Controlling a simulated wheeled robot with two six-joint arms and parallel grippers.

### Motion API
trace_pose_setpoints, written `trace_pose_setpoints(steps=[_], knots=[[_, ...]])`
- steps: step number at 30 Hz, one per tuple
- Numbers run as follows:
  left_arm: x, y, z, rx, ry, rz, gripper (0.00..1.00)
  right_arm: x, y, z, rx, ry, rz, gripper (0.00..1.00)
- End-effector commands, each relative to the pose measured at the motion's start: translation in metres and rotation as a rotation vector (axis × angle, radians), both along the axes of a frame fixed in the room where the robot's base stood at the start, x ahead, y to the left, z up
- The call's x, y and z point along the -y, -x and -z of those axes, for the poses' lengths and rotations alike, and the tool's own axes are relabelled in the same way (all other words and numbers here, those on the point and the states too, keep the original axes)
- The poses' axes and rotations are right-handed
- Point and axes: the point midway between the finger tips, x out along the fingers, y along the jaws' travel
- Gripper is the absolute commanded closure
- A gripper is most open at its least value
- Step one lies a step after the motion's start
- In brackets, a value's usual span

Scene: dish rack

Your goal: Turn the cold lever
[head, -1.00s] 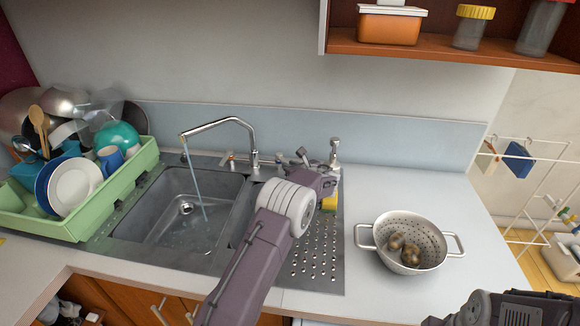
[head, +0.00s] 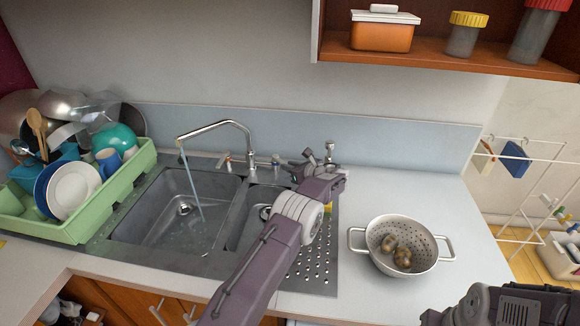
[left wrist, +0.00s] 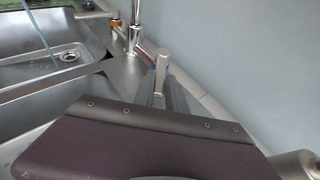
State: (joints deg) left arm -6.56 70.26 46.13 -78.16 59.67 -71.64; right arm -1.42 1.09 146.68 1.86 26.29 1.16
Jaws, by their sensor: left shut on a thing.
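The tap (head: 250,145) has a lever with an orange mark (head: 228,161) on its left and the cold lever (head: 276,161) on its right. Water runs from the spout into the large basin. In the left wrist view the cold lever (left wrist: 161,70) stands upright, silver with a small bluish mark. My left gripper (head: 292,166) reaches in from the right at the cold lever and is shut on it. The exact contact is hidden; my purple wrist part covers the lower wrist view. My right gripper is not in view.
A green dish rack (head: 110,195) with dishes stands left of the sink. A colander (head: 365,240) with brown food stands on the right counter. A silver fixture (head: 330,155) stands behind my left wrist. A shelf (head: 440,62) hangs above. The counter beyond the colander is clear.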

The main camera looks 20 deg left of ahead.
Motion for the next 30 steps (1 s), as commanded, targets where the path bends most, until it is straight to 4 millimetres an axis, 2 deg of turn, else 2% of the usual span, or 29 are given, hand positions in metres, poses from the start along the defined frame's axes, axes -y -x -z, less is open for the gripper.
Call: trace_pose_setpoints(steps=[1,3,12,15,20,30], knots=[[0.000,0.000,-0.001,0.002,0.000,0.001,0.78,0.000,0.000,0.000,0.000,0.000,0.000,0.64],[0.000,0.000,0.000,0.002,0.000,0.001,0.62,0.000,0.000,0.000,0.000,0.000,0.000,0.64],[0.001,0.000,0.000,0.001,-0.001,0.001,0.62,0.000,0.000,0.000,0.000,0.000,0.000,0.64],[0.006,0.003,-0.003,0.001,0.000,0.002,0.62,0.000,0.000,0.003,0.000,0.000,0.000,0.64],[0.031,0.016,-0.011,0.001,-0.001,0.005,0.62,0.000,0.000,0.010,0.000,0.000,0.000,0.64],[0.097,0.056,-0.010,0.000,-0.001,0.006,0.62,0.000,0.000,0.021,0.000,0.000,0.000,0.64]])
